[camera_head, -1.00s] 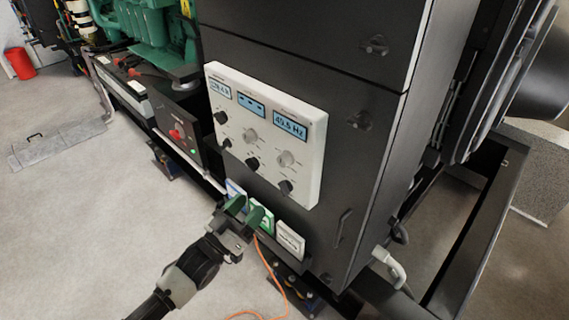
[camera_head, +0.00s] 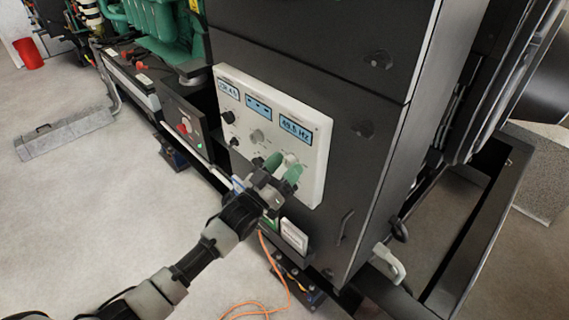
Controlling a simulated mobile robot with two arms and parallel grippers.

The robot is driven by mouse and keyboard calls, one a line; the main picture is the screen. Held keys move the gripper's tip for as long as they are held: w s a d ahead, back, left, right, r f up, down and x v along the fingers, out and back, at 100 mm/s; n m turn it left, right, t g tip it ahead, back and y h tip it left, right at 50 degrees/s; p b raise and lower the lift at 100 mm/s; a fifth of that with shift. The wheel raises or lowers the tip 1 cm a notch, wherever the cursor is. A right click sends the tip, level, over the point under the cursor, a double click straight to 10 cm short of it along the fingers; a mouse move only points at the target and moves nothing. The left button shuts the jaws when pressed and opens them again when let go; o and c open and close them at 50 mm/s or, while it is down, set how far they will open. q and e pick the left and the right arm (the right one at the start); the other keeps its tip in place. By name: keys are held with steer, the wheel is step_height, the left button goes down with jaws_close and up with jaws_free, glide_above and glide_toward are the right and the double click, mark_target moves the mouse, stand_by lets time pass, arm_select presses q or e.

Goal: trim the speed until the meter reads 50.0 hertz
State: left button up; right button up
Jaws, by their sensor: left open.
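The white control panel (camera_head: 318,165) is on the front of the dark cabinet. Its right-hand display, the hertz meter (camera_head: 296,128), reads about 49.5 or 49.6 Hz; the last digit is hard to make out. Below it is a light grey knob (camera_head: 291,157). My left gripper (camera_head: 283,170) is open in front of the panel's lower right, its green fingers near that knob's lower side. I cannot tell whether they touch it. The gripper hides the lower right black knob. My right gripper is not in view.
A box with a red switch (camera_head: 184,126) is left of the panel. Cards (camera_head: 294,235) sit below the panel. An orange cable (camera_head: 272,262) lies below. The floor at left is mostly clear.

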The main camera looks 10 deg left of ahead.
arm_select(q)
steer(key=c, duration=0.9)
steer(key=shift+f+m+g+h+b, duration=0.1)
steer(key=shift+m+g+h+b, duration=0.15)
steer(key=shift+m+h+b, duration=0.5)
steer(key=shift+f+m+g+h+b, duration=0.1)
steer(key=shift+m+g+b, duration=0.2)
steer(key=shift+m, duration=0.85)
steer(key=shift+c, duration=0.2)
steer(key=shift+r+m+g+h+b, duration=0.1)
steer(key=shift+m+g+h+b, duration=0.35)
steer(key=shift+m, duration=0.75)
steer(key=shift+m+g+h+b, duration=0.3)
steer(key=shift+m+g+b, duration=0.1)
steer(key=shift+m, duration=0.8)
steer(key=o, duration=0.9)
steer(key=shift+o, duration=0.2)
steer(key=shift+a, duration=0.1)
